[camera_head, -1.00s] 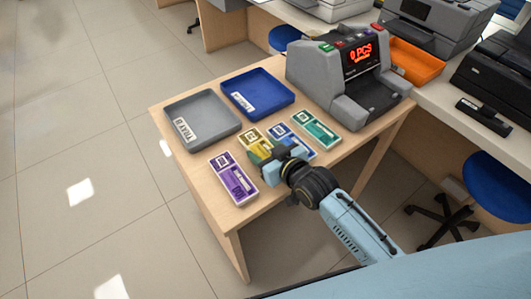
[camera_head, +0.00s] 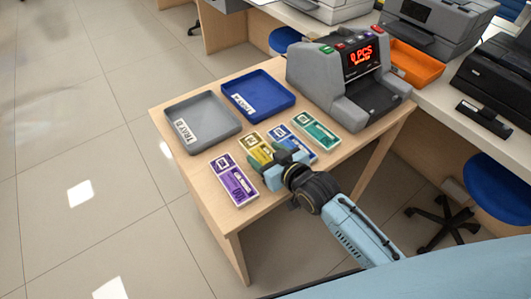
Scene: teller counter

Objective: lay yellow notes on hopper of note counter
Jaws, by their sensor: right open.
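The yellow notes (camera_head: 256,146) lie on the wooden table (camera_head: 211,205) between the purple notes and the blue notes. My right gripper (camera_head: 272,163) is open at the near end of the yellow notes and hides part of them. I cannot tell whether its fingers touch them. The grey note counter (camera_head: 322,84) stands at the back right of the table, with a red lit display reading 0 PCS. Its dark hopper (camera_head: 374,97) faces the front right and looks empty. My left gripper is not in view.
Purple notes (camera_head: 233,181), blue notes (camera_head: 298,136) and green notes (camera_head: 317,130) lie close by. A grey tray (camera_head: 226,115) and a blue tray (camera_head: 283,92) stand behind. An orange tray (camera_head: 414,64) and machines are on the counter at right.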

